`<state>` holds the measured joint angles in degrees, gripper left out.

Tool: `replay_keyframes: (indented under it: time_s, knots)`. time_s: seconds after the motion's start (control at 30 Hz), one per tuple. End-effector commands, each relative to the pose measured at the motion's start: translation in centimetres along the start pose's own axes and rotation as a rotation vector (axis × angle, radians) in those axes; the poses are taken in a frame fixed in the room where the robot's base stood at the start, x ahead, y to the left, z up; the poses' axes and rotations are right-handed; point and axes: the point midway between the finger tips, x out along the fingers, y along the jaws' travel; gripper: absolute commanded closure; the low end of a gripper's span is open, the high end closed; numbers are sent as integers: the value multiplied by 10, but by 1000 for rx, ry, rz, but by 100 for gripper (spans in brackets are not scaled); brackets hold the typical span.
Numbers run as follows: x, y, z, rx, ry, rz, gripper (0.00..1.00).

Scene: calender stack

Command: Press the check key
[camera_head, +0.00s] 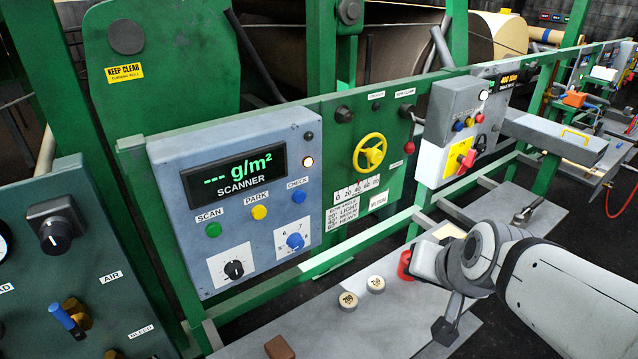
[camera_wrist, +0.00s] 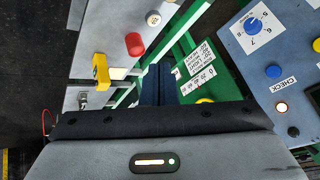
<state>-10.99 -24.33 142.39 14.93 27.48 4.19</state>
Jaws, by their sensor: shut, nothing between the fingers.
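The check key is a round blue button (camera_head: 299,196) below the CHECK label, at the right of the blue-grey scanner panel (camera_head: 180,160). It also shows at the right of the wrist view, as a blue button (camera_wrist: 273,71) beside its label. The scanner display (camera_head: 237,179) reads "--- g/m²" in green. My gripper (camera_head: 424,263) is right of the panel and lower than the key, above the grey shelf and apart from the key. In the wrist view its dark fingers (camera_wrist: 158,72) are together with nothing between them. The fingertips are partly hidden in the head view.
A green SCAN button (camera_head: 213,230), yellow PARK button (camera_head: 259,212) and two knobs share the panel. A yellow handwheel (camera_head: 369,153) is to its right. A red cylinder (camera_wrist: 134,43) and round weights (camera_head: 348,301) are on the shelf near my gripper. A green rail runs above the shelf.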

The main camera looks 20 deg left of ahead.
Motion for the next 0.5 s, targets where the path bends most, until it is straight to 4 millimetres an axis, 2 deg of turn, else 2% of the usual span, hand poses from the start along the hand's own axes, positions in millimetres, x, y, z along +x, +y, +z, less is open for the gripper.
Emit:
replay_keyframes:
  time_s: [0.03,0.1,0.3,0.4,0.5]
  knots:
    - [18,-26,-8,35,48,-62,100]
    - [34,-58,-22,111,130,-134,100]
    - [69,-130,-45,353,351,-276,100]
    - [81,-150,-46,476,457,-300,100]
    - [87,-161,-42,568,552,-304,100]
